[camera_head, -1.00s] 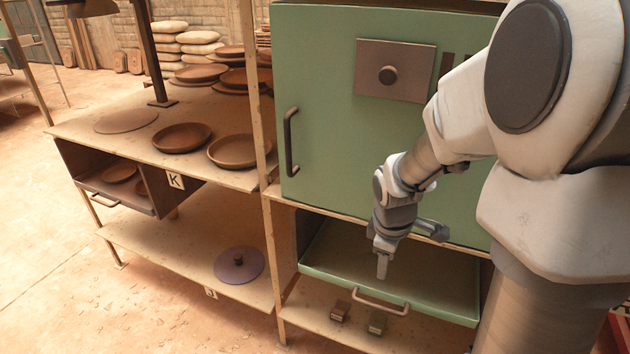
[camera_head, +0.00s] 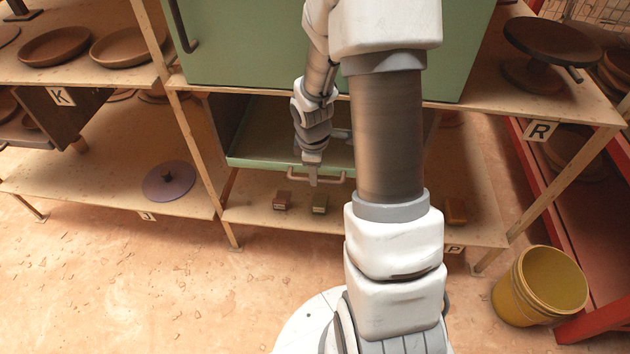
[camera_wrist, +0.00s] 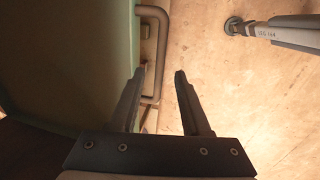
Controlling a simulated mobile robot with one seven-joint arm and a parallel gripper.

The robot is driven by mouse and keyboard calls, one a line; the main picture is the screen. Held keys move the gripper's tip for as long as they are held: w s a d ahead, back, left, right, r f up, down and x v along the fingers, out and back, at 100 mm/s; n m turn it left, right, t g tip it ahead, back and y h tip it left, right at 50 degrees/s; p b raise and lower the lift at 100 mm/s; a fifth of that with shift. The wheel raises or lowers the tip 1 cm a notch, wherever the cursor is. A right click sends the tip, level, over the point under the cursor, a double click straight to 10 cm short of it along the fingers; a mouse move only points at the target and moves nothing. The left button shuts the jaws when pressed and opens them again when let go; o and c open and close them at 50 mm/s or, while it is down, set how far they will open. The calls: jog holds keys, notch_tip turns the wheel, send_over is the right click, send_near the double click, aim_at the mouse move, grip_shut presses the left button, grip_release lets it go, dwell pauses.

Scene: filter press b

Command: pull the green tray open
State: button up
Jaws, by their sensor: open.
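The green tray (camera_head: 262,163) sits in a dark-sided bay under the green cabinet (camera_head: 260,50), and part of its inside shows from above. Its pale bar handle (camera_head: 328,179) is on the front. My gripper (camera_head: 313,178) points down at the handle and hides part of it. In the wrist view the handle bar (camera_wrist: 160,60) lies between the two open fingertips of my gripper (camera_wrist: 161,74), with the tray's green front (camera_wrist: 128,45) to its left. I cannot tell whether the fingers touch the bar. My arm hides the tray's right part.
A yellow bucket (camera_head: 540,285) stands on the floor at right, beside a red rack (camera_head: 590,325). The floor at front left is clear.

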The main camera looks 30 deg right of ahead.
jog(key=shift+w+d+f+b, duration=0.1)
jog(key=shift+w+f+b, duration=0.1)
jog(key=shift+f, duration=0.6)
jog(key=shift+w+d+f+b, duration=0.1)
jog(key=shift+f+b, duration=0.1)
jog(key=shift+f, duration=0.6)
grip_shut()
